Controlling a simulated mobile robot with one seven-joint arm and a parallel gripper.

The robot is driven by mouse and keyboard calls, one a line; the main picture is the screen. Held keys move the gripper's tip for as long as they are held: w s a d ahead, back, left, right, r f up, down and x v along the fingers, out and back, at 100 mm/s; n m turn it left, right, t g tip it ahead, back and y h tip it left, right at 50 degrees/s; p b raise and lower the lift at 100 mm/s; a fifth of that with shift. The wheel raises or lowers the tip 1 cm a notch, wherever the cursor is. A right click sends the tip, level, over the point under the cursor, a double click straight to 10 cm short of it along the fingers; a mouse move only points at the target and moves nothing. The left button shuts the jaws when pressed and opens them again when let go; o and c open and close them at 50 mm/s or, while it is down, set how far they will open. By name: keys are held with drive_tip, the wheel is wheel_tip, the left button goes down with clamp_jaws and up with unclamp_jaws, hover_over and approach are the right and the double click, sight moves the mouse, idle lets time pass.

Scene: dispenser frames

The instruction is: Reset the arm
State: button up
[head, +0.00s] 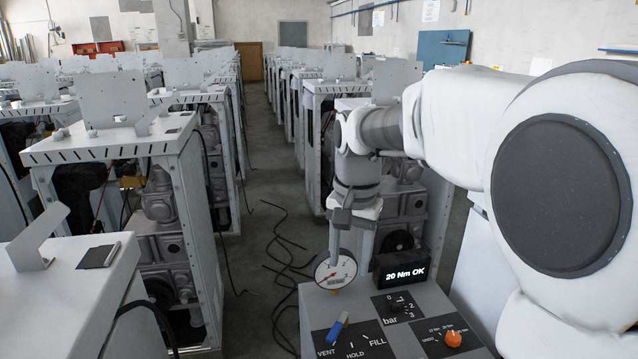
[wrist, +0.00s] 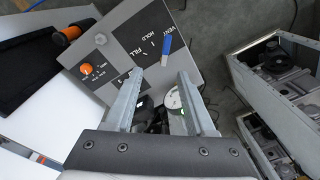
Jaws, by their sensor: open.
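My gripper (head: 350,243) hangs fingers-down over the back of a grey dispenser console (head: 425,301), at the end of my white arm. In the wrist view its two fingers (wrist: 161,78) are spread apart with nothing between them but the console behind. A round white gauge (head: 335,271) stands at the console's back left, close to the fingers in the picture; whether they touch cannot be told. Beside it a black display (head: 400,267) reads "20 Nm OK".
Rows of open grey dispenser frames (head: 112,150) fill the hall on both sides of an aisle. Black cables (head: 285,250) lie on the aisle floor. A grey cabinet (head: 62,275) stands at the near left. The wrist view shows a black tray (wrist: 35,62) beside the console.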

drive_tip(key=s+d+r+n+t+p, duration=0.1)
drive_tip(key=s+d+r+n+t, duration=0.1)
drive_tip(key=s, duration=0.8)
drive_tip(key=s+d+r+n+t+p, duration=0.1)
drive_tip(key=s+d, duration=0.4)
drive_tip(key=s, duration=0.5)
drive_tip(key=shift+s+d+r+n+t+p, duration=0.3)
drive_tip(key=shift+r+n+t, duration=0.05)
drive_tip(key=shift+n+t, duration=0.6)
idle(1.6)
